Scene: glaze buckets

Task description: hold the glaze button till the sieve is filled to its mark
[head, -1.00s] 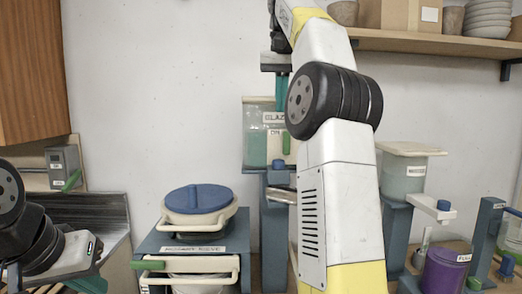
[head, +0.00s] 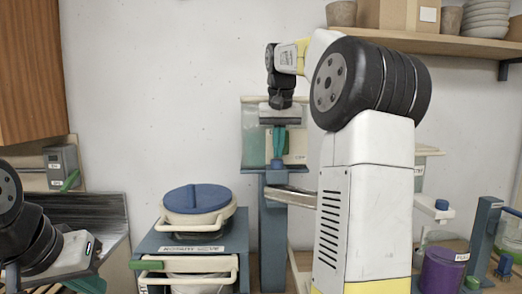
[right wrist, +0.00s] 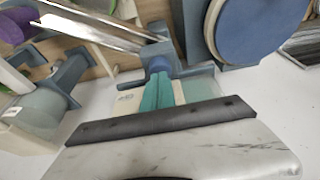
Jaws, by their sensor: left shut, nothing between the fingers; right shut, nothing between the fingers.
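A glaze tank (head: 256,140), pale green and see-through, stands behind my right gripper; its label is mostly covered. A blue button (head: 277,164) sits below it on a blue-grey post; it also shows in the right wrist view (right wrist: 158,64). My right gripper (head: 278,156) is shut and empty, teal fingers pointing down, tips at or just above the button. I cannot tell whether they touch. A metal chute (head: 288,196) runs right from the post behind my arm. I cannot make out the sieve or its mark. My left gripper (head: 88,284) is shut and empty at lower left.
A blue-lidded cream tub (head: 197,201) stands on a blue-grey stand left of the post. A purple bucket (head: 443,271) and another blue button (head: 442,204) are at right. A shelf (head: 440,45) with pots overhangs the upper right. My right arm hides the middle right.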

